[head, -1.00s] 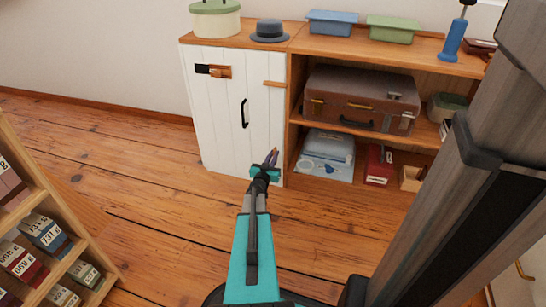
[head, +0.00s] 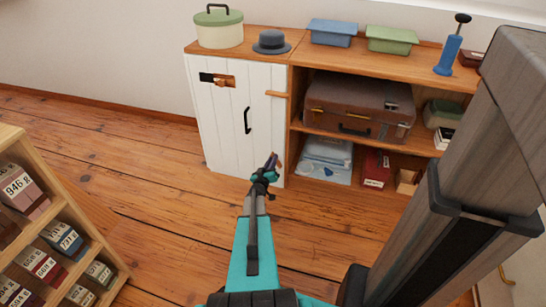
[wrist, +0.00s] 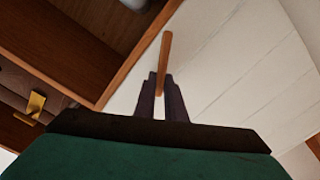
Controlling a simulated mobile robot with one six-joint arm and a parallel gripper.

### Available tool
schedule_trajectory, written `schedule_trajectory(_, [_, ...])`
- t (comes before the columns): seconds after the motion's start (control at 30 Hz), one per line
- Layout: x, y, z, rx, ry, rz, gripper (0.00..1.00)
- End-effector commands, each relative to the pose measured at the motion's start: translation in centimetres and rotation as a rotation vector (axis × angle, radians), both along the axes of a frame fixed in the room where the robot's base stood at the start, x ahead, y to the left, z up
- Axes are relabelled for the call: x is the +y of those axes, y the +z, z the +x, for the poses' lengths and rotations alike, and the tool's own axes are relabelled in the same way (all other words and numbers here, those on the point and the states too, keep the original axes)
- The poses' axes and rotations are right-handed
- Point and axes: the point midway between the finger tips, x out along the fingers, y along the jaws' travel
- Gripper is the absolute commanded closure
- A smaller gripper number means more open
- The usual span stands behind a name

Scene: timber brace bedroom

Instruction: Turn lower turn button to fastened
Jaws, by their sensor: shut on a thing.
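The white plank door (head: 225,120) of the wooden cabinet is closed. An upper wooden turn button (head: 276,94) lies level across the door's right edge. The lower turn button (wrist: 166,50), a slim wooden bar, is between my fingers in the wrist view, angled to the cabinet's wooden upright. My gripper (head: 272,163) is at the door's lower right edge, and it also shows in the wrist view (wrist: 161,97). It is shut on the bar, whose near end the fingers partly hide. The bar's pivot is not clear.
A black door handle (head: 247,120) and a dark-and-wood latch (head: 217,79) are on the door. Open shelves to the right hold a brown suitcase (head: 360,105) and boxes. A shelf of labelled boxes (head: 12,150) stands at left. The floor between is clear.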

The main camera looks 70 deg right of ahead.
Motion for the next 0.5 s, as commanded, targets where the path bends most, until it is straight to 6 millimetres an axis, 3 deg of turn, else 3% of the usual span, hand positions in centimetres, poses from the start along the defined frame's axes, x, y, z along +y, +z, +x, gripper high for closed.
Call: schedule_trajectory(0.5, [-0.27,-0.30,0.73,0.420,-0.003,-0.023,1.00])
